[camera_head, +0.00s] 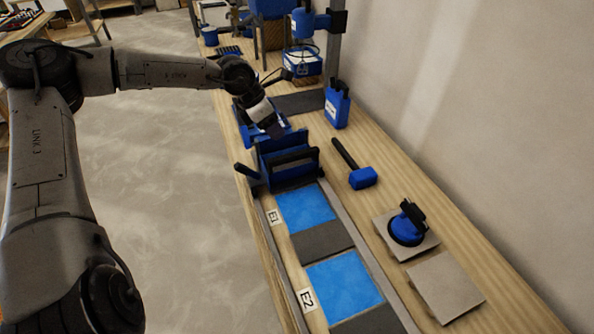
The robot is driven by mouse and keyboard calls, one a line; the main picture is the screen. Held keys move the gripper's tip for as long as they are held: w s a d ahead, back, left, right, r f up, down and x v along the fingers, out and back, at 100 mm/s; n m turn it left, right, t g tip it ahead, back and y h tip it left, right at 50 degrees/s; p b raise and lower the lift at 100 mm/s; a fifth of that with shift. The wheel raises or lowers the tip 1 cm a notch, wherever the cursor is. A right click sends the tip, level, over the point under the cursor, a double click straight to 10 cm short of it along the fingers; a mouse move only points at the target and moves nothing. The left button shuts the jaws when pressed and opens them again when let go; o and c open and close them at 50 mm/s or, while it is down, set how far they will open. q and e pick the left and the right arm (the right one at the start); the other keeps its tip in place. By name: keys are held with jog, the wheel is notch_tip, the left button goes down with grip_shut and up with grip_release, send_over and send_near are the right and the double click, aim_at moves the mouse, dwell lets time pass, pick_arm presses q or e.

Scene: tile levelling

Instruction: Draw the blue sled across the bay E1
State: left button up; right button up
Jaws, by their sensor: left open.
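The blue sled (286,164) stands across the rails at the far end of bay E1, with a dark bar along its top and a dark handle sticking out at its left. Bay E1 (305,208) is a bright blue patch just in front of the sled, beside a white E1 label (273,217). My left gripper (275,128) is just behind the sled, pointing down; its fingers are small and dark here, and I cannot tell whether they touch anything. It is open. My right gripper is not in view.
Bay E2 (343,284) lies nearer, past a dark grey strip. To the right are a blue mallet (362,178), a suction lifter (408,226) on a grey tile, and another tile (446,287). A blue container (337,105) stands by the wall.

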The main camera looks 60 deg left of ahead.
aim_at(289, 155)
pick_arm(q)
jog(key=shift+y, duration=0.5)
jog(key=b+x, duration=0.2)
jog(key=x, duration=0.1)
jog(key=a+b+x, duration=0.1)
jog(key=b+x, duration=0.1)
jog(key=x, duration=0.2)
jog(key=b+x, duration=0.2)
jog(key=x, duration=0.2)
jog(key=shift+s+a+f, duration=0.2)
jog(key=shift+s+f, duration=0.1)
jog(key=shift+s, duration=0.1)
jog(key=shift+b+x, duration=0.65)
jog(key=shift+x, duration=0.35)
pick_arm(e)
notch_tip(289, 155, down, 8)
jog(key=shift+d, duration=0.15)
pick_arm(q)
jog(key=shift+w, duration=0.1)
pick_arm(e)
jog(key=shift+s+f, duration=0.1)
pick_arm(q)
jog(key=shift+c, duration=0.3)
grip_shut()
